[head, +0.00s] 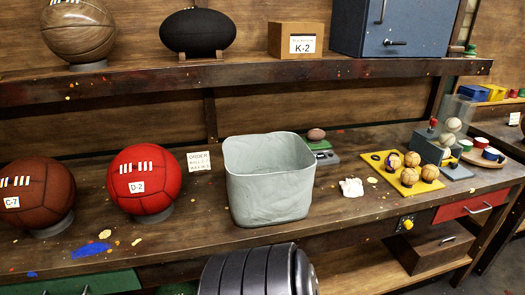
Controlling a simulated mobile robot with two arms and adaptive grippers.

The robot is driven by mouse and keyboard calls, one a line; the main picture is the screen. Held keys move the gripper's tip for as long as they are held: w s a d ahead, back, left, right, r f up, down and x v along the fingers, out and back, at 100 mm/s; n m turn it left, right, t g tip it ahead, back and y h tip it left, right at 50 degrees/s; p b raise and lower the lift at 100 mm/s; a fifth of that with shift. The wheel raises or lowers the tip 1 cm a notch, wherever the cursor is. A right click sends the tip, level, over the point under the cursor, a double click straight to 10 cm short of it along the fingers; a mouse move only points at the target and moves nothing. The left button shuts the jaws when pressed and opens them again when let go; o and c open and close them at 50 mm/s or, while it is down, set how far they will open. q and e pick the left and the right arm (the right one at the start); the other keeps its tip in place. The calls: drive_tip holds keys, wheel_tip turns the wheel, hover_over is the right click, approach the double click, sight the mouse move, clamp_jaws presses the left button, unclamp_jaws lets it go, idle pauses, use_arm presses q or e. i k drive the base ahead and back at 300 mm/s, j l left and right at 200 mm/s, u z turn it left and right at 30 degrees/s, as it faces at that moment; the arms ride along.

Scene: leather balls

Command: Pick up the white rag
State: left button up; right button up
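A small crumpled white rag (351,187) lies on the wooden workbench (215,225), right of a large grey bin and left of a yellow board. It looks unobstructed, and nothing is touching it. Neither of my grippers is in view.
The open grey bin (268,190) stands mid-bench. A red ball (144,185) and a brown ball (38,200) sit on the left. The yellow board (402,176) holds several small balls. A blue machine (432,147) stands behind it. A shelf (235,73) overhangs the back. Bench in front of the rag is mostly clear.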

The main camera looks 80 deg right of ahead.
sight(353, 188)
drive_tip(key=z, duration=3.45)
drive_tip(key=i+j+z, duration=0.25)
drive_tip(key=j+z, duration=0.1)
drive_tip(key=z, duration=0.15)
